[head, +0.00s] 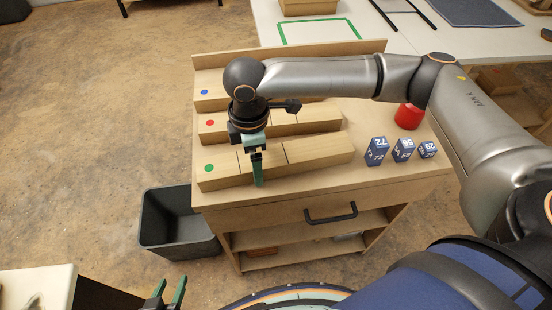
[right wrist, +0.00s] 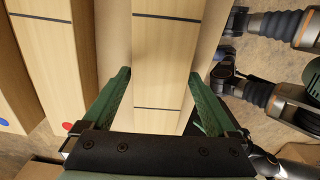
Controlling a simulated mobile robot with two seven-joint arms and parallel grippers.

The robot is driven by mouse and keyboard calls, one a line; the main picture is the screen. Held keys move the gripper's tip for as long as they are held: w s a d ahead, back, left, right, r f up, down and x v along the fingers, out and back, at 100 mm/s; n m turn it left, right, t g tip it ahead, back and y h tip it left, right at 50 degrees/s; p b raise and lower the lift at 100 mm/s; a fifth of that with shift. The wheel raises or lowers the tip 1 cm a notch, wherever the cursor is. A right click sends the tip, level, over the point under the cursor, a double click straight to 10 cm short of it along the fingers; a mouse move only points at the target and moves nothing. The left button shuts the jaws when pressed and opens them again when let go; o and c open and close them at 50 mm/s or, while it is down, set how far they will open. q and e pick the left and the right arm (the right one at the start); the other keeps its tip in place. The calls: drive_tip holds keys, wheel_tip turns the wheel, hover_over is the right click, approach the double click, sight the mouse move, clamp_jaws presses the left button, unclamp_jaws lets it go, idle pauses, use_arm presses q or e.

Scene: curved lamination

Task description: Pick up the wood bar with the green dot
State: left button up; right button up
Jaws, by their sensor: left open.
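The wood bar with the green dot (head: 222,167) lies nearest the front on the wooden cabinet top, its dot at the left end. My right gripper (head: 257,170) reaches down over this bar, pointing down. In the right wrist view its two fingers (right wrist: 160,75) stand apart, one on each side of the bar (right wrist: 163,60). I cannot tell whether they touch it. The green dot is out of that view.
The red-dot bar (head: 222,126) and blue-dot bar (head: 212,95) lie behind. A red cylinder (head: 408,117) and blue numbered blocks (head: 376,151) stand to the right on the cabinet top (head: 330,185). A dark bin (head: 172,247) stands on the floor at left; a white table (head: 375,35) is behind.

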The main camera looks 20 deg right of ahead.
clamp_jaws()
idle(0.5)
drive_tip(key=shift+r, duration=0.1)
